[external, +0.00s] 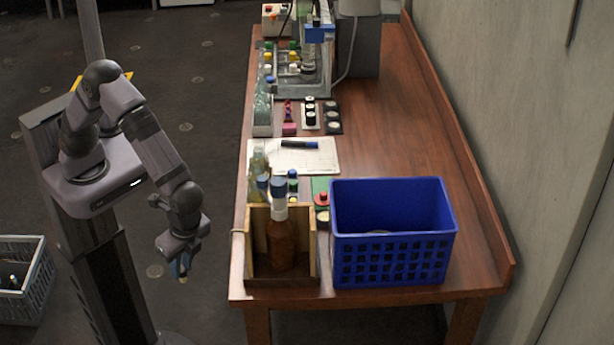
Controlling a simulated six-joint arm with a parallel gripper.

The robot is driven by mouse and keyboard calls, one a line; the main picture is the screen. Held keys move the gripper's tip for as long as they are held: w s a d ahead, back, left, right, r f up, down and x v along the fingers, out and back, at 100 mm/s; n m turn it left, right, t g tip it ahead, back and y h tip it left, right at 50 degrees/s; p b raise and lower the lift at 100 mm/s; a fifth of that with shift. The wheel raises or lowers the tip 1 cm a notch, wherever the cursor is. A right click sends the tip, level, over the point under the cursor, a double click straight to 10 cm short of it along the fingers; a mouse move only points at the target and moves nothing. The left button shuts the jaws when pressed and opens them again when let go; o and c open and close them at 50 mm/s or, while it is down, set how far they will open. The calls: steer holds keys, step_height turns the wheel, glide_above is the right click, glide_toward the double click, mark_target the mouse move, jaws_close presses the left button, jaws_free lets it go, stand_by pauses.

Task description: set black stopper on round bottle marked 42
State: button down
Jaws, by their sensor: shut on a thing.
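My gripper (182,272) hangs off the table's left edge, above the floor, pointing down. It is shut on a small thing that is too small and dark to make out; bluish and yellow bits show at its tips. Black round caps (310,115) stand on a pale strip in the middle left of the table, and dark discs with pale tops (333,118) lie beside them. Several bottles stand along the left edge, among them a pale greenish one (258,168). No number 42 is readable on any of them, so I cannot tell which is the round bottle.
A wooden box (283,282) at the table's front left holds an amber bottle (281,243) with a blue cap. A blue basket (392,262) stands to its right. White paper with a dark marker (299,144) lies behind.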

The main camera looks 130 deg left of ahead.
steer(key=s+a+r+m+p, duration=0.1)
steer(key=s+a, duration=0.3)
steer(key=a, duration=0.8)
steer(key=s+a+r+m+y+p, duration=0.1)
steer(key=s+a+r+m+p, duration=0.1)
steer(key=a, duration=0.9)
steer(key=s+a+r+m+p, duration=0.1)
steer(key=s+a, duration=0.4)
steer(key=a, duration=0.7)
steer(key=shift+s+a+r+m+y, duration=0.4)
steer(key=shift+r+m, duration=0.4)
steer(key=shift+m, duration=0.6)
steer(key=shift+f, duration=0.15)
steer(key=shift+f+b, duration=1.65)
steer(key=shift+p, duration=0.55)
steer(key=shift+f, duration=0.3)
